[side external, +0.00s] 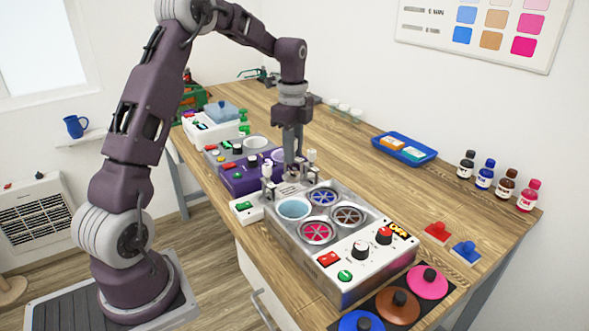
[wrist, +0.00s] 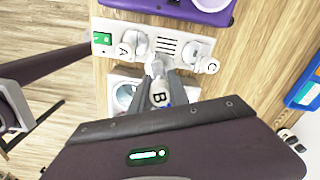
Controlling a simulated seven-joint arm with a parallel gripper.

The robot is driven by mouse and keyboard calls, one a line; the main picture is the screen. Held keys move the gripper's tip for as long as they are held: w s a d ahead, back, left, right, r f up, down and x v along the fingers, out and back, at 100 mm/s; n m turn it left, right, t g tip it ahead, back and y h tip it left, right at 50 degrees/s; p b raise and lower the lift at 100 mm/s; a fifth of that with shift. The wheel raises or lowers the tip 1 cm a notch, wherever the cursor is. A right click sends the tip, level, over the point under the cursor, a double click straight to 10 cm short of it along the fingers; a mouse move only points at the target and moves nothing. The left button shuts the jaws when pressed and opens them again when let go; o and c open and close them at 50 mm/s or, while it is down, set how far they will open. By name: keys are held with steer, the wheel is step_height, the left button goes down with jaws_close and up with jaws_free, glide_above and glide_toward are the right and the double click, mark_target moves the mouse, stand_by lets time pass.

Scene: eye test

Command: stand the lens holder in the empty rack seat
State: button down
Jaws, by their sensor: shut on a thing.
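My gripper (side external: 291,168) points down over the rack in the side view, between its two standing holders. In the wrist view my gripper (wrist: 163,80) is shut on a small white lens holder marked B (wrist: 158,99). The white rack (wrist: 185,29) has a holder marked A (wrist: 131,44) at its left and one marked C (wrist: 207,63) at its right. The rack (side external: 243,210) also shows in the side view, by the silver four-well unit. The middle seat is largely hidden by my fingers, and I cannot tell whether B touches it.
The silver unit (side external: 338,281) has one well of pale blue liquid (side external: 294,208) and wells with blue, brown and magenta inserts. A purple unit (side external: 236,182) stands behind the rack.

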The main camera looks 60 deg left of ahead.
steer(key=shift+w+a+f, duration=0.15)
steer(key=shift+a+f, duration=0.3)
steer(key=shift+f, duration=0.6)
steer(key=shift+w+a+f, duration=0.2)
steer(key=shift+a+f, duration=0.3)
steer(key=shift+f, duration=0.5)
steer(key=shift+w+a+f, duration=0.15)
steer(key=shift+a+f, duration=0.3)
steer(key=shift+f, duration=0.6)
steer(key=shift+f, duration=0.3)
steer(key=c, duration=1.2)
jaws_free()
steer(key=shift+o, duration=0.6)
steer(key=shift+o, duration=1.1)
